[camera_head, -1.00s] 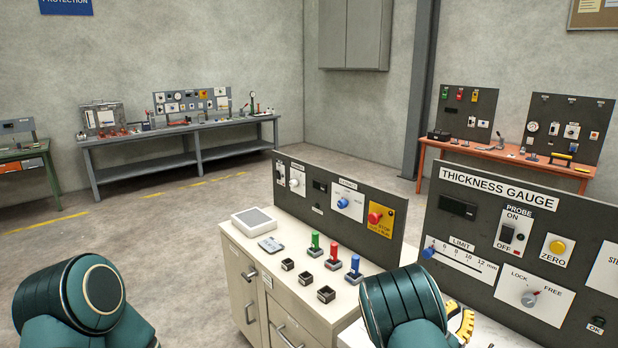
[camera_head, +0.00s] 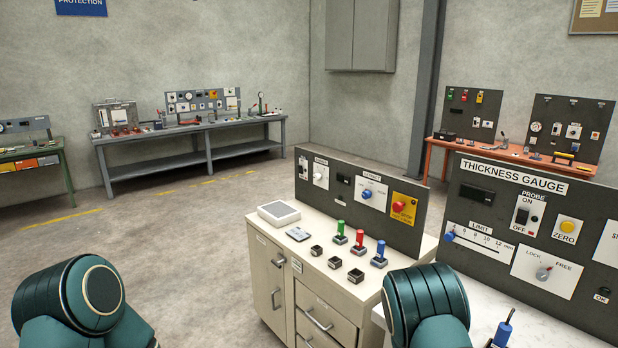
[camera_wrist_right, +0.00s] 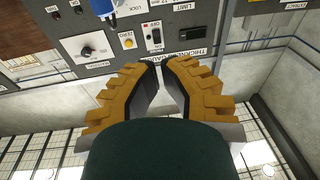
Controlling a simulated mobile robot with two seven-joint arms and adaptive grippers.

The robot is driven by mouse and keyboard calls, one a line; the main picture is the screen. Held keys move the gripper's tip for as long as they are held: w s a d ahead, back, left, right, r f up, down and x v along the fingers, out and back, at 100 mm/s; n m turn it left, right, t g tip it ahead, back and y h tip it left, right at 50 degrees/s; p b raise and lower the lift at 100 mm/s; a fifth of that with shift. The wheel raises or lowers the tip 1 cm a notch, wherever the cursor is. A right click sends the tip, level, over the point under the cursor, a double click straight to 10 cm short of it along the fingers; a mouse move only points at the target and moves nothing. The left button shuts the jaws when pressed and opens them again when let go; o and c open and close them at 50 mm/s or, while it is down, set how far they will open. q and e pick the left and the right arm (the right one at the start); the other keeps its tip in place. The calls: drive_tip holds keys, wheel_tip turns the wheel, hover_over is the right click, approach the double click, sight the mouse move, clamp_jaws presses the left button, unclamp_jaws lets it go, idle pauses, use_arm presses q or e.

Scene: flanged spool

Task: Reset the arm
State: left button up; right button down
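My right gripper (camera_wrist_right: 160,63) shows in the right wrist view. Its two yellow stepped fingers lean together, with the dark tips nearly meeting and nothing held between them. The thickness gauge panel (camera_wrist_right: 112,62) lies beyond the tips, upside down in that view, and no contact shows. In the head view my right arm (camera_head: 427,305) is at the lower middle, and its gripper is out of sight. My left arm (camera_head: 75,300) is at the lower left; its gripper is outside the picture. The gauge panel (camera_head: 500,200) stands at the right in the head view.
A cream cabinet (camera_head: 270,270) carries a dark control panel (camera_head: 345,222), red, green and blue levers, and small black sockets. A blue-handled lever (camera_head: 503,330) stands on the white bench right of my right arm. Open floor (camera_head: 180,260) lies at the left.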

wheel_tip(320, 180, down, 10)
drive_tip(key=s+a+n+g+y, duration=0.1)
drive_tip(key=s+a+g+y, duration=0.15)
drive_tip(key=y, duration=0.25)
drive_tip(key=s+a+f+n+g+y+b, duration=0.15)
drive_tip(key=s+a+f+g+y, duration=0.35)
drive_tip(key=s+a+f+y, duration=0.5)
use_arm(q)
drive_tip(key=shift+x, duration=0.95)
use_arm(e)
drive_tip(key=s+a+r+n+g+y, duration=0.2)
drive_tip(key=s+a+n+g, duration=0.2)
drive_tip(key=s+a, duration=0.5)
drive_tip(key=shift+a, duration=0.9)
use_arm(q)
drive_tip(key=shift+s, duration=0.25)
use_arm(e)
drive_tip(key=shift+r, duration=0.1)
